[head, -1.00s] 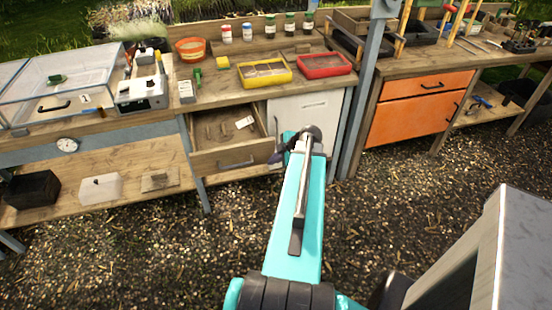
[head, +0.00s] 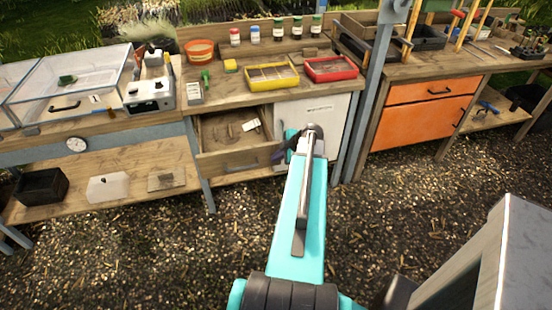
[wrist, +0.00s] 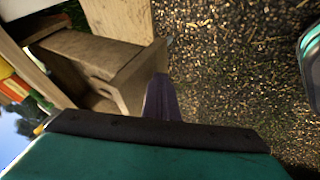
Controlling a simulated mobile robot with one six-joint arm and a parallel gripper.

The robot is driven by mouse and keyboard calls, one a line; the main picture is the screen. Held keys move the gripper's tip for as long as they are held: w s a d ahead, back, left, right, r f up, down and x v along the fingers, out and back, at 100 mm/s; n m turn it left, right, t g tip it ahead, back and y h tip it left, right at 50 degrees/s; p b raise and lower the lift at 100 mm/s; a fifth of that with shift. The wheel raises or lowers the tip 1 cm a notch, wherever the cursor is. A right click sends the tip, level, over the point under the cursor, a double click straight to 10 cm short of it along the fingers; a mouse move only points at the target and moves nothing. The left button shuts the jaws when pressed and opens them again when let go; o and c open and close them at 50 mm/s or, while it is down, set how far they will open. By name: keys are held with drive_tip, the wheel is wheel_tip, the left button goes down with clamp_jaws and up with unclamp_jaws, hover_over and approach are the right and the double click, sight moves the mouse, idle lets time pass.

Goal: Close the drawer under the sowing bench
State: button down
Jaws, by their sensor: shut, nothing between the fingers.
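The sowing bench (head: 215,98) stands at the back, with a wooden drawer (head: 232,161) pulled out beneath its top. In the wrist view, the purple fingers (wrist: 160,99) are close beside the edge of the drawer front (wrist: 134,82). I cannot tell whether they touch it.
A white cabinet front (head: 318,110) is right of the drawer, then a grey post (head: 366,105) and an orange drawer unit (head: 415,115). A lower shelf (head: 130,166) with several boxes is at left. The gravel in front is clear.

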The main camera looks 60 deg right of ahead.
sight(262, 113)
drive_tip(key=w+d+b, duration=0.3)
drive_tip(key=w+d, duration=0.3)
drive_tip(key=w, duration=0.1)
drive_tip(key=w+d+b, duration=0.4)
drive_tip(key=w+d, duration=0.2)
drive_tip(key=w, duration=0.1)
drive_tip(key=w+d+b, duration=0.4)
drive_tip(key=w+d, duration=0.2)
drive_tip(key=w, duration=0.1)
drive_tip(key=shift+w+d, duration=0.55)
drive_tip(key=shift+w, duration=0.1)
drive_tip(key=shift+w+d+r, duration=0.15)
drive_tip(key=shift+w, duration=0.1)
drive_tip(key=shift+s+a+b, duration=0.35)
drive_tip(key=shift+a, duration=0.15)
drive_tip(key=s+a+b, duration=0.1)
drive_tip(key=s+a, duration=0.1)
drive_tip(key=s, duration=0.1)
drive_tip(key=shift+a, duration=0.25)
drive_tip(key=v, duration=0.9)
drive_tip(key=shift+s+d+r+b, duration=0.25)
drive_tip(key=shift+s+b, duration=0.05)
drive_tip(key=shift+b, duration=0.05)
